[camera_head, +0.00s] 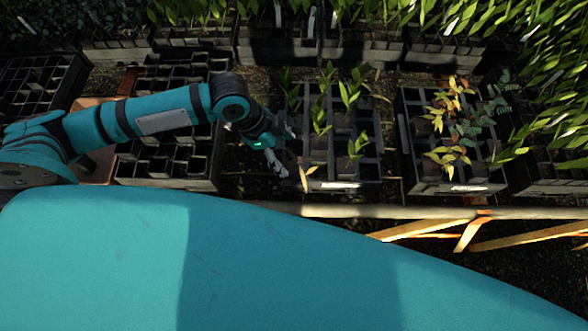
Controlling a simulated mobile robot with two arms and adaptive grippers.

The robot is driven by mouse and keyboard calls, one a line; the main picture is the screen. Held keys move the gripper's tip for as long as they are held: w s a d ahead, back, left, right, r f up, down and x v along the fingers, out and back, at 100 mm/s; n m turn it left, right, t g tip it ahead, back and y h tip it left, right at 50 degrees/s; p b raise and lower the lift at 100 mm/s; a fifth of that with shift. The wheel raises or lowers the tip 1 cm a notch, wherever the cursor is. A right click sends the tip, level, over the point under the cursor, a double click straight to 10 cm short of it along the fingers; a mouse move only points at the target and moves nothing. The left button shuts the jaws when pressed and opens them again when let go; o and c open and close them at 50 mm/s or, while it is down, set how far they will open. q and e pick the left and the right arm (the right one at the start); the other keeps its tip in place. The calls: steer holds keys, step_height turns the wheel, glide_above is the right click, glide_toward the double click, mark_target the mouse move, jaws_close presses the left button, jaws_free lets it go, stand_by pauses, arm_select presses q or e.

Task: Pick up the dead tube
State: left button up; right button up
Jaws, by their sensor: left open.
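A dark tray (375,172) in the middle holds tubes with several green seedlings. At its front left corner a wilted tan plant (308,177) stands out, which looks like the dead tube; its tube body is hard to make out. My left gripper (287,152) is open at the tray's left edge, just left of and slightly behind the tan plant. Its fingers look empty, and I cannot tell whether they touch the tray. My right gripper is not in view.
A tray (458,188) to the right holds yellowing and dark green plants. Empty black trays (165,184) stand at the left, below my arm. Full, leafy trays (275,52) line the back. A pale rail (400,212) runs along the front.

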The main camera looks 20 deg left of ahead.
mark_target(293, 163)
arm_select(q)
steer(key=shift+d+f, duration=0.3)
steer(key=shift+f, duration=0.25)
steer(key=shift+w+f, duration=0.15)
steer(key=shift+f, duration=0.35)
steer(key=shift+d+f+p, duration=0.2)
steer(key=shift+f+p, duration=0.1)
steer(key=shift+p, duration=0.05)
steer(key=p+x, duration=0.1)
steer(key=x, duration=0.2)
steer(key=shift+d+f, duration=0.15)
steer(key=shift+f, duration=0.15)
steer(key=shift+w+f, duration=0.1)
steer(key=shift+f, duration=0.2)
steer(key=shift+c, duration=0.4)
steer(key=c, duration=0.5)
jaws_close()
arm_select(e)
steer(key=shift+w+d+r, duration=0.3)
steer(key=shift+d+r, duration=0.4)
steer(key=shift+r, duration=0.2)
